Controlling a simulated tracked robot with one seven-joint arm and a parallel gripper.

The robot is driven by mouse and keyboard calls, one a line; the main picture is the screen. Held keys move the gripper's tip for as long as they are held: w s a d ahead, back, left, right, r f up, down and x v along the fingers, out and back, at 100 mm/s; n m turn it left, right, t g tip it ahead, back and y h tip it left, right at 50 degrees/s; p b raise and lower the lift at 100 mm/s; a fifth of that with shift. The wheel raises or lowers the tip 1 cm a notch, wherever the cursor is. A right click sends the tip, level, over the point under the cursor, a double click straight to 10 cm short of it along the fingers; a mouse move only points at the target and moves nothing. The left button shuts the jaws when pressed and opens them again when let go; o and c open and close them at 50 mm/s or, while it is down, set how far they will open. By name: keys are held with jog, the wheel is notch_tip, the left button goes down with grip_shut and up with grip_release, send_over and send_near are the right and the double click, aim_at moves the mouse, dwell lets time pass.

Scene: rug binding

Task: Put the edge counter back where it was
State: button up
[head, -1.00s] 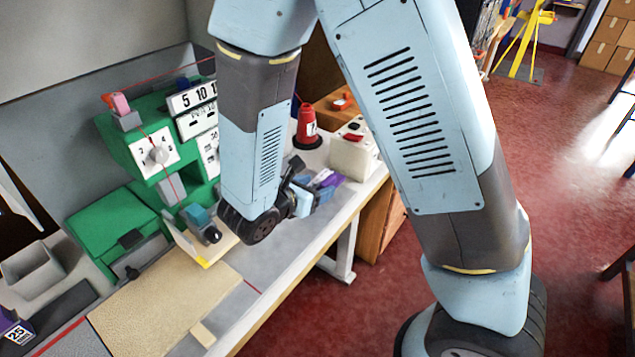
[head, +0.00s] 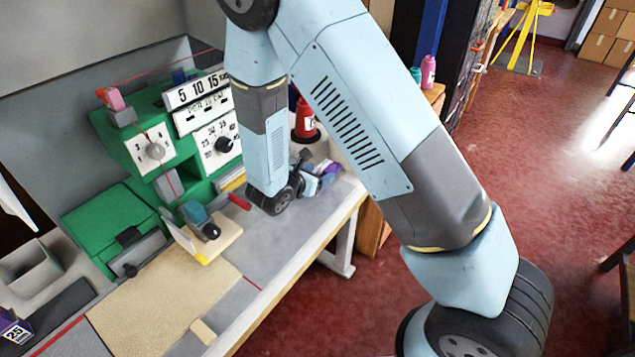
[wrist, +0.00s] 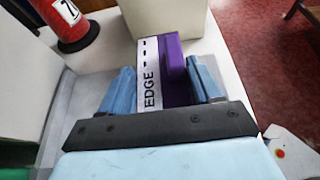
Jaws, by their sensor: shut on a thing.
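The edge counter (wrist: 150,75) is a white and purple block marked EDGE. In the wrist view it sits between the two blue fingers of my gripper (wrist: 161,86), which is shut on it. In the head view my gripper (head: 312,184) is over the right part of the grey bench, and a bit of the purple counter (head: 331,166) shows beyond it. I cannot tell whether the counter touches the bench top.
A red bottle marked 7 (wrist: 73,24) stands left of the counter, and a white box (wrist: 165,14) is just beyond it. The green binding machine (head: 165,145) is on the bench to the left. The bench's front edge (head: 327,232) is near, with red floor beyond.

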jog(key=shift+w+f, duration=0.3)
jog(key=shift+f, duration=1.6)
jog(key=o, duration=1.2)
jog(key=shift+v, duration=3.7)
